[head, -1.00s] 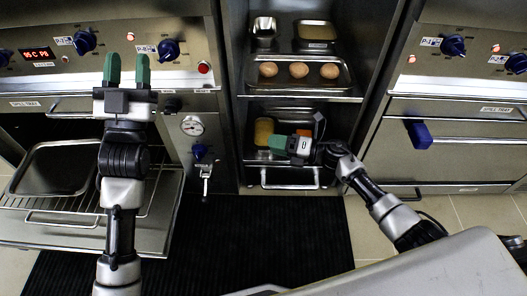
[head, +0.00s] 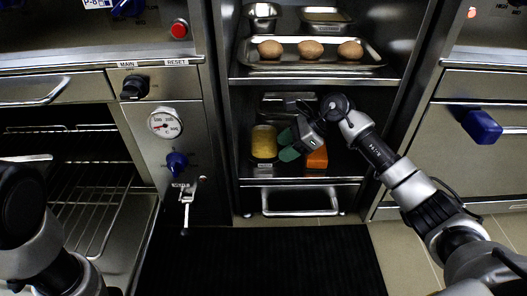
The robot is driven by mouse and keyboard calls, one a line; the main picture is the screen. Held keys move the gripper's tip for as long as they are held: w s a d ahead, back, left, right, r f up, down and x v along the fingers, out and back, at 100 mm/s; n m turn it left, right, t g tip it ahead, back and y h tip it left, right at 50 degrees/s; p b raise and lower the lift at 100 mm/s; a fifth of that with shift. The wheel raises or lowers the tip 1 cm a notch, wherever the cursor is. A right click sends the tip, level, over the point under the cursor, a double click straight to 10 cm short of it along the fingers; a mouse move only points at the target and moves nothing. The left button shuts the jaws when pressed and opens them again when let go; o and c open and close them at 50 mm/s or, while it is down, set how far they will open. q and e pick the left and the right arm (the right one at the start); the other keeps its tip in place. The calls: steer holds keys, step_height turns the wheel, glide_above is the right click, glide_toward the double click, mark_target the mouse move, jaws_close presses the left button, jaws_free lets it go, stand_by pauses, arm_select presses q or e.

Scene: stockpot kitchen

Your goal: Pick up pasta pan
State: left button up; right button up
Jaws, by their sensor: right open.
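On the lower shelf of the middle cabinet stands a round container with yellow contents (head: 264,142). A metal pan (head: 275,104) sits behind it, partly hidden by my right arm. I cannot tell for sure which of these is the pasta pan.
An orange block (head: 317,158) lies right beside my right gripper. The shelf above holds a tray (head: 338,65) with several brown round items and metal pans behind it. An open oven with a wire rack (head: 75,185) is at left. A black mat (head: 260,260) covers the floor.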

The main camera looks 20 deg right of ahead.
mark_target(267, 160)
steer(key=b+x, duration=0.4)
steer(key=x, duration=0.4)
steer(key=shift+b, duration=0.3)
steer(key=shift+r, duration=0.1)
steer(key=shift+r, duration=0.1)
jaws_close()
